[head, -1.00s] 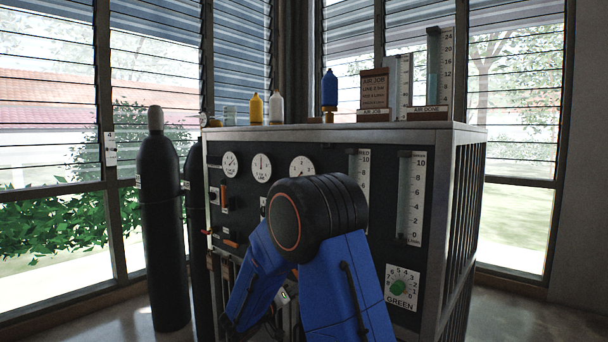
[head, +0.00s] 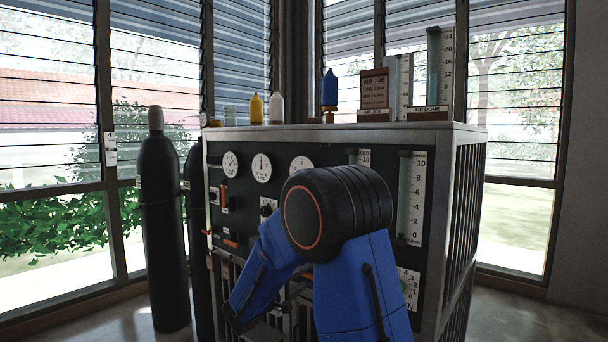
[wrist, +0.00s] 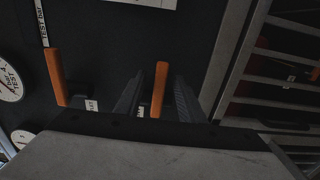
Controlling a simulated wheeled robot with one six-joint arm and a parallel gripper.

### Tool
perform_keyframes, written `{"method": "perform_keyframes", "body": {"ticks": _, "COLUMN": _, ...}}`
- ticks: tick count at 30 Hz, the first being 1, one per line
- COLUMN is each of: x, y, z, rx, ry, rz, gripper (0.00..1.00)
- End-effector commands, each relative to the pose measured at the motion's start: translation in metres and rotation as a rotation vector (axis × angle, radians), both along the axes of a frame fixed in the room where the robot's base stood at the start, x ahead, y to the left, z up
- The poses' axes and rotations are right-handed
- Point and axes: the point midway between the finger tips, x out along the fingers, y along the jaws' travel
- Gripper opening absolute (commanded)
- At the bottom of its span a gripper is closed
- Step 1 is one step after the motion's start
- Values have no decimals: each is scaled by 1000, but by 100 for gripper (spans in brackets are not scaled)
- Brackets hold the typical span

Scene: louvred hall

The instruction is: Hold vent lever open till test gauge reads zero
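In the wrist view my gripper (wrist: 157,100) has its two dark fingers apart, one on each side of an orange lever (wrist: 160,88). A narrow gap shows between the lever and each finger. A second orange lever (wrist: 55,76) stands clear to the left, near a label that seems to begin with "TEST". A white dial marked "TEST" (wrist: 8,82) is cut off at the left edge; its needle is too small to read. In the head view orange levers (head: 223,192) show at the panel's left, below round gauges (head: 262,168). My arm hides the gripper there.
The black panel cabinet (head: 465,200) has flow tubes (head: 411,195) at its right. Bottles (head: 257,108) and an "AIR JOB" sign (head: 374,88) stand on top. A tall black cylinder (head: 162,220) stands left. Pale bars (wrist: 270,60) show right in the wrist view.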

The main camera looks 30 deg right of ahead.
Motion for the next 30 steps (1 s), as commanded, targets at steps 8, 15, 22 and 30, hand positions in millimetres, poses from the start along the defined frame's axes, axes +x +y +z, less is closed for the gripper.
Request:
{"method": "perform_keyframes", "body": {"ticks": 8, "x": -6, "y": 16, "z": -1, "rx": 1, "ry": 0, "rz": 1, "gripper": 36}}
{"method": "perform_keyframes", "body": {"ticks": 15, "x": -14, "y": 38, "z": -1, "rx": 1, "ry": 0, "rz": 1, "gripper": 36}}
{"method": "perform_keyframes", "body": {"ticks": 22, "x": -21, "y": 57, "z": -1, "rx": 1, "ry": 0, "rz": 0, "gripper": 36}}
{"method": "perform_keyframes", "body": {"ticks": 30, "x": -25, "y": 66, "z": -1, "rx": 1, "ry": 0, "rz": -1, "gripper": 36}}
